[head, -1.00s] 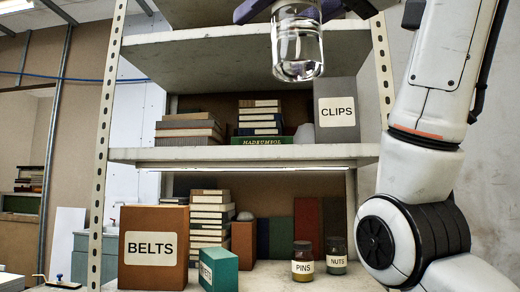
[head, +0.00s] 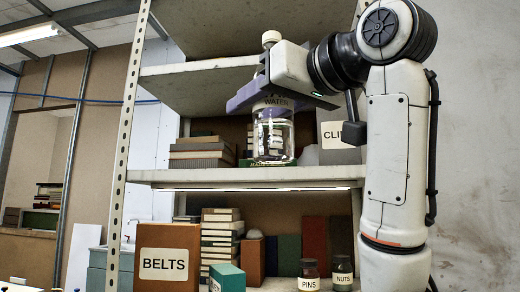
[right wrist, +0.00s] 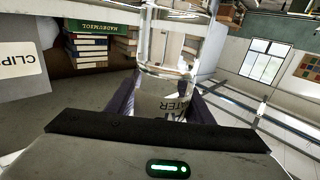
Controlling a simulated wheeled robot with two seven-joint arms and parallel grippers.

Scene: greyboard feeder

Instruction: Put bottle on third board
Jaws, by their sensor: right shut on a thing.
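A clear bottle (head: 273,135) with a white cap and a WATER label is held upright in the head view. My right gripper (head: 262,92) is shut on its upper part with purple fingers. The bottle's base shows just above the front edge of the middle board (head: 230,176), in front of books. I cannot tell whether it touches that board. In the right wrist view the bottle (right wrist: 168,72) sits between the fingers of the gripper (right wrist: 163,100). My left gripper is not in view.
Another board (head: 200,80) is above. Below are a BELTS box (head: 167,262), PINS jar (head: 309,275) and NUTS jar (head: 342,272).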

